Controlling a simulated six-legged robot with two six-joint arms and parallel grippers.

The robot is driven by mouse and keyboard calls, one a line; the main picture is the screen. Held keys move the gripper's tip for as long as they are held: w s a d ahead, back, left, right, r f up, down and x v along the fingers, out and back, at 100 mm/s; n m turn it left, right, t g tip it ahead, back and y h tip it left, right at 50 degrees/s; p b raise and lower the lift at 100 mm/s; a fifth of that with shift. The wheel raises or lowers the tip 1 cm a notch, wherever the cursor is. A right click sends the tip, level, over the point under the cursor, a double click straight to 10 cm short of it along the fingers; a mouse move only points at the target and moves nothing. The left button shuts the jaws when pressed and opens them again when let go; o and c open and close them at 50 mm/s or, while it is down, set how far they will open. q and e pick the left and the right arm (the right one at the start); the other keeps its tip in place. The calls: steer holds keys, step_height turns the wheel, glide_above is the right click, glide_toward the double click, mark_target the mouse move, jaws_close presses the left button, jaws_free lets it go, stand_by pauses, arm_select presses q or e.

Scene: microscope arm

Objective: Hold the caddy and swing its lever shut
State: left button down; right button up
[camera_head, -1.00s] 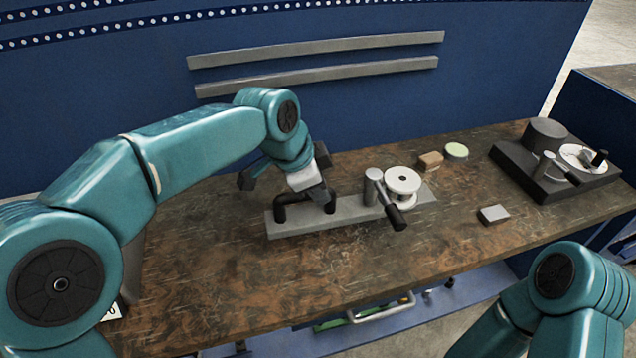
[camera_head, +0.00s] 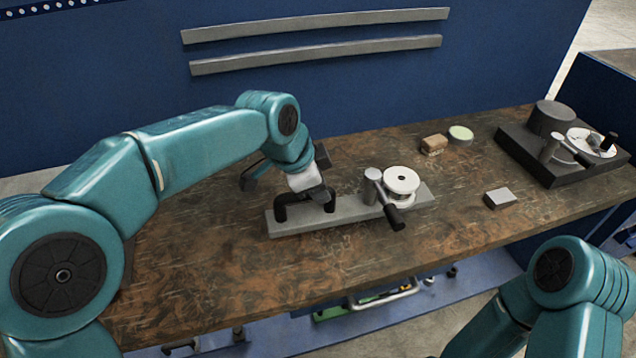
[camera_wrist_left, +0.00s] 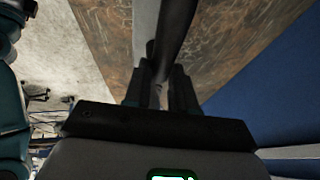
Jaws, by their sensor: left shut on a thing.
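The caddy (camera_head: 350,211) is a long grey bar lying on the brown bench. It carries a white round spool (camera_head: 401,181), a grey post with a lever ending in a black grip (camera_head: 394,217), and a black handle (camera_head: 281,207) at its left end. My left gripper (camera_head: 308,198) is at that handle. In the left wrist view its fingers (camera_wrist_left: 160,92) are shut on the dark handle (camera_wrist_left: 174,40). The lever's black grip points toward the front of the bench. My right arm shows at the lower right, but its gripper is out of view.
The bench (camera_head: 250,285) is clear in front of the caddy. A small grey block (camera_head: 500,198), a brown block (camera_head: 433,144) and a pale green disc (camera_head: 460,134) lie to the right. A dark device (camera_head: 550,150) with a crank stands at the far right. A blue wall is behind.

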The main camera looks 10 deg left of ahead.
mark_target(320, 212)
arm_select(q)
steer(key=shift+f+b, duration=2)
steer(key=shift+f, duration=0.75)
arm_select(e)
steer(key=shift+f, duration=2.15)
arm_select(q)
steer(key=shift+f+b, duration=0.4)
steer(key=shift+f, duration=0.2)
arm_select(e)
steer(key=shift+f, duration=0.4)
